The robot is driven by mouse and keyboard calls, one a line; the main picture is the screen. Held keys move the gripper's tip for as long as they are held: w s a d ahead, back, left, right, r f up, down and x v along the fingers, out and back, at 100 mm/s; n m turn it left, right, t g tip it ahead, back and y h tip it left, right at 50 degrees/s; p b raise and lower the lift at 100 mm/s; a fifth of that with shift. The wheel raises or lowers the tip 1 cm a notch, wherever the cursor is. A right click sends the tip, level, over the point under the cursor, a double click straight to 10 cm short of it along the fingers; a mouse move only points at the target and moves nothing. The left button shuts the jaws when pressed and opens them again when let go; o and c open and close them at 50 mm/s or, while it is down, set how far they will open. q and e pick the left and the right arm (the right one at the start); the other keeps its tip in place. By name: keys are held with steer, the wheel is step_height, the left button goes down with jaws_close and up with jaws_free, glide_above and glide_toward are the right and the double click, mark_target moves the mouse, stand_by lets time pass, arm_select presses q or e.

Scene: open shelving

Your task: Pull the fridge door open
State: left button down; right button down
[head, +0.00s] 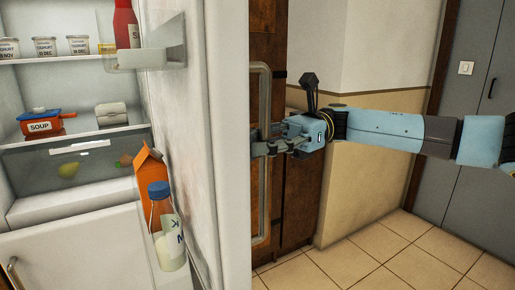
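The fridge door (229,130) stands open, seen nearly edge-on in the middle of the head view. Its long upright handle (264,95) is on the door's outer side, facing right. My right gripper (262,149) comes in from the right and is at the handle's middle, with its fingers closed about the bar. The fingertips are partly hidden by the bar and the door edge. The fridge interior (70,110) is exposed at left. My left gripper is not in view.
The door's inner side holds a red bottle (125,25), an orange carton (150,182) and a milk bottle (167,235). Yoghurt tubs (45,47) and a soup pot (40,125) stand on the fridge shelves. A wooden cabinet (298,200) is behind the handle. Tiled floor (370,262) at right is clear.

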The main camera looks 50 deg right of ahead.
steer(key=c, duration=1.2)
jaws_free()
steer(key=shift+c, duration=0.2)
steer(key=s+d, duration=0.1)
steer(key=d, duration=1.1)
